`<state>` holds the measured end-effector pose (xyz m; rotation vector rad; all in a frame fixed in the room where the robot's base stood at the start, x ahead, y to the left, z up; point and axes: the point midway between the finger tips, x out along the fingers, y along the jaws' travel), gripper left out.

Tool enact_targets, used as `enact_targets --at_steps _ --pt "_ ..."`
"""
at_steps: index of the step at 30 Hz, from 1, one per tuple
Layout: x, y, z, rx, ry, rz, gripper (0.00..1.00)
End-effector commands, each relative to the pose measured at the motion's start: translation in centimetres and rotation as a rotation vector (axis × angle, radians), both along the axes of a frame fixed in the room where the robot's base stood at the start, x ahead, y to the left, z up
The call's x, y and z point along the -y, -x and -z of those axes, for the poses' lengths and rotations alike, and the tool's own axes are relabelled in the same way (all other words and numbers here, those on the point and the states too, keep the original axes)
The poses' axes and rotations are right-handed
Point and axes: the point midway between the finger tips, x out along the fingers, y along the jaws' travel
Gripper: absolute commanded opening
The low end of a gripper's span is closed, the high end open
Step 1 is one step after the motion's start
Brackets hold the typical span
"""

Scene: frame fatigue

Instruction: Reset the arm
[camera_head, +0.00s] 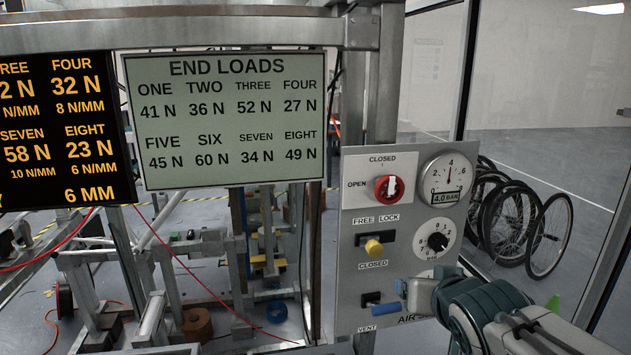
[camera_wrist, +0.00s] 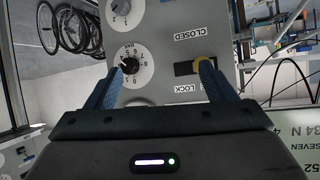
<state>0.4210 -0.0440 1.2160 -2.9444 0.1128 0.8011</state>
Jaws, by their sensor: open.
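My gripper (camera_wrist: 161,70) shows in the wrist view with its two blue fingers spread wide and nothing between them. It faces the grey control panel (camera_head: 354,275). The yellow knob (camera_wrist: 201,62) of the lock slot appears right by the right fingertip, and a numbered dial (camera_wrist: 130,62) by the left one; I cannot tell whether either is touched. In the head view my arm reaches in from the lower right, in front of the panel's lower right corner.
The panel carries a red knob (camera_head: 388,188) and a pressure gauge (camera_head: 445,179). An end-loads board (camera_head: 225,175) and a black board (camera_head: 60,185) hang left before a metal frame. Several wheels (camera_head: 549,235) stand behind at right, with open floor beyond.

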Motion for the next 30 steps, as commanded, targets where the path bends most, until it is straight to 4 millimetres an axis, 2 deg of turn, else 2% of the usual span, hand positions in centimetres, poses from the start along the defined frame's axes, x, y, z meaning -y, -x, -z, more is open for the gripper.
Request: enact_targets --at_steps 3,9,15,21,30 --pt "-0.3 2.1 3.9 -0.201 0.03 0.016 0.77" --pt "-2.2 7.3 9.4 -0.559 0.044 -0.027 0.77" --pt "-5.1 13.0 12.5 -0.871 0.009 -0.137 0.77" --pt "-4.6 13.2 10.7 -0.766 0.029 -0.125 0.77" --pt "-4.5 13.3 10.5 -0.75 0.032 -0.121 0.77"
